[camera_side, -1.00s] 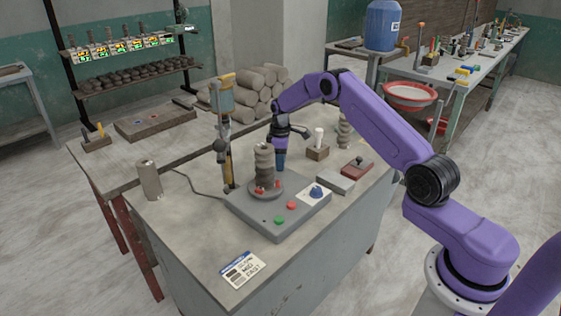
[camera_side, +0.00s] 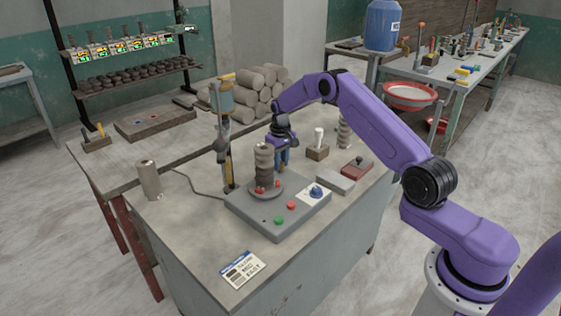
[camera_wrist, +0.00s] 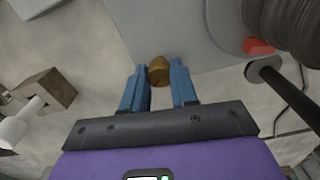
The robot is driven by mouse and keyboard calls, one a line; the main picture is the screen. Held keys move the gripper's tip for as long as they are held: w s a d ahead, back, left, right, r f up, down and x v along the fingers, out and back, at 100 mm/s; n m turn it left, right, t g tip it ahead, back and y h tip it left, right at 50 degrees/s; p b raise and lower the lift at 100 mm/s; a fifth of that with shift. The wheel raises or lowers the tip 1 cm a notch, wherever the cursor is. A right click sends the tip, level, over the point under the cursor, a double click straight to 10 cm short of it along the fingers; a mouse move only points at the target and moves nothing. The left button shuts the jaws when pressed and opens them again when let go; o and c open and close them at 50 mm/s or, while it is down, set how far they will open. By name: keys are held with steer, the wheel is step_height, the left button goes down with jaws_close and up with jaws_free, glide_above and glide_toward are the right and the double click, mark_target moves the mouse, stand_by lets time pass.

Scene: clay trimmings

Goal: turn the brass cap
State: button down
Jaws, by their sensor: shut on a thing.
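The brass cap (camera_wrist: 158,71) is a small rounded golden piece in the wrist view, at the edge of the grey machine base (camera_wrist: 190,35). My gripper (camera_wrist: 159,68) has its two blue fingers on either side of the cap and is shut on it. In the side view my gripper (camera_side: 282,160) points down behind the ribbed clay column (camera_side: 264,166), at the back of the machine base (camera_side: 250,217). The cap itself is hidden there.
The clay column stands close to my gripper. An upright post (camera_side: 226,130) stands left.

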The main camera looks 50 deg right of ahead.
steer(key=shift+m, duration=2.3)
steer(key=c, duration=0.9)
jaws_free()
steer(key=shift+o, duration=0.2)
step_height(320, 180, up, 18)
steer(key=shift+f, duration=0.25)
